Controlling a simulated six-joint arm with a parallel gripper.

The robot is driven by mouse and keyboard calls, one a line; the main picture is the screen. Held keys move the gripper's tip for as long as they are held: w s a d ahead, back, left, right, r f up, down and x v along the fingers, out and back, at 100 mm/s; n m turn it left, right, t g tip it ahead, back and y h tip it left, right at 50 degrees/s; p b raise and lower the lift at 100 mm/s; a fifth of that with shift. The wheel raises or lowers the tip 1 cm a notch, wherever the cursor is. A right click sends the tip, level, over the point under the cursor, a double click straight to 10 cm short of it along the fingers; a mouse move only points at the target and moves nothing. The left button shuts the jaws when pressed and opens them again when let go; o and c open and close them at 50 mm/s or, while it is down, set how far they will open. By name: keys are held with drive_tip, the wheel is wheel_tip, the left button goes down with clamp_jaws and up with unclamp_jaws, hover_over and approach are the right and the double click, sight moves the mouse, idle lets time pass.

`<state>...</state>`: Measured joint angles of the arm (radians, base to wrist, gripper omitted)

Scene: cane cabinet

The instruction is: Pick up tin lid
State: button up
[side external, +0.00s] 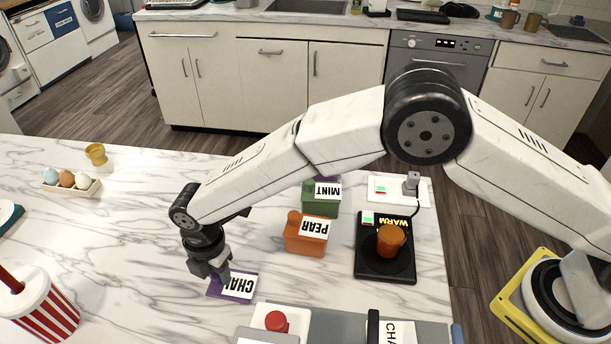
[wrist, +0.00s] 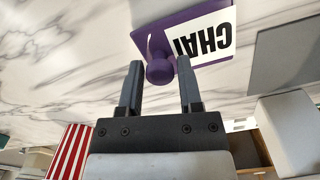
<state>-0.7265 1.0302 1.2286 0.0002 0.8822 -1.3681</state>
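A purple tin lid (side external: 216,286) with a white label starting "CHA" lies on the marble counter, at the lower middle of the side view. In the wrist view the lid (wrist: 188,18) has a round purple knob (wrist: 160,71) on it. My gripper (side external: 216,277) points down over the left part of the lid. In the wrist view my gripper (wrist: 159,67) is open, one finger on each side of the knob, with visible gaps. The fingers partly hide the lid in the side view.
An orange PEAR tin (side external: 303,244) and a green MINT tin (side external: 318,208) stand to the right. A black warmer (side external: 372,265) bears an amber cup (side external: 390,238). A red button (side external: 276,321) is near the front. A striped cup (side external: 46,315) and egg tray (side external: 88,190) stand left.

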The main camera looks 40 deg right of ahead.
sight(241, 288)
clamp_jaws()
drive_tip(key=shift+r, duration=0.8)
drive_tip(key=s+d+r, duration=0.8)
drive_tip(key=s+r, duration=0.3)
drive_tip(key=shift+s+r, duration=0.2)
drive_tip(key=shift+s, duration=0.05)
drive_tip(key=shift+w+d, duration=0.1)
idle(0.4)
